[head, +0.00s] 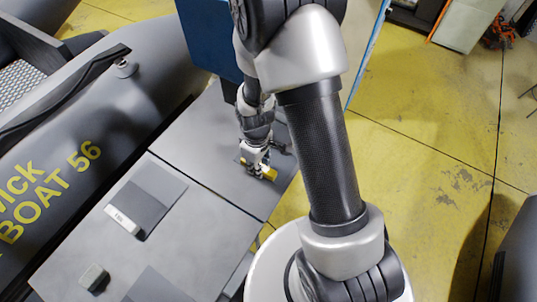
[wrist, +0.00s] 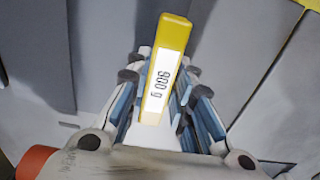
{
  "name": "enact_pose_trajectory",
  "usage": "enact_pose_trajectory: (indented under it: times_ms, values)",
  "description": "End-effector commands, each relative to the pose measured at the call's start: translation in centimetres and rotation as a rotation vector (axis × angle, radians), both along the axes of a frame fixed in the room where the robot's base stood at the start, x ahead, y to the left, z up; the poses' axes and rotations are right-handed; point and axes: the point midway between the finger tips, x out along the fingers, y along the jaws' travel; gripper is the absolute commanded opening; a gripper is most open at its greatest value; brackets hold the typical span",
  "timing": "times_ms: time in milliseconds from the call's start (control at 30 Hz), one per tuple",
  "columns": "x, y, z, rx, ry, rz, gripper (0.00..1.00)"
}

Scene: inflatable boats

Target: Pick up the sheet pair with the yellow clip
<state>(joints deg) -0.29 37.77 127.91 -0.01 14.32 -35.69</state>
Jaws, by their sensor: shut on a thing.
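The yellow clip (head: 269,174) is at my gripper (head: 257,167), low over the far grey table panel in the head view. I cannot tell whether the clip is clear of the table.
A dark sheet pair (head: 151,196) with a white clip (head: 122,219) lies on the near grey table panel (head: 95,243). A grey-green clip (head: 94,278) and another dark sheet (head: 155,289) lie at its front. A grey inflatable boat (head: 75,140) borders the left; a blue panel (head: 208,35) stands behind.

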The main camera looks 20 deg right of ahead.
Motion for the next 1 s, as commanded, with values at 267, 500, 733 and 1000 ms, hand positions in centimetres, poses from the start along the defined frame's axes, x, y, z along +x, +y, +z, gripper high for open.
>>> enact_pose_trajectory:
  times_ms: [267, 500, 733, 1000]
  values:
    - [0.0, 0.0, 0.0, 0.0, 0.0, 0.0, 0.0]
    - [0.1, 0.0, 2.3, 0.0, -0.005, 0.0, 0.0]
    - [0.1, 0.0, 7.1, 0.0, -0.005, 0.0, 0.0]
    - [0.1, 0.0, 9.3, 0.0, -0.001, 0.0, 0.0]
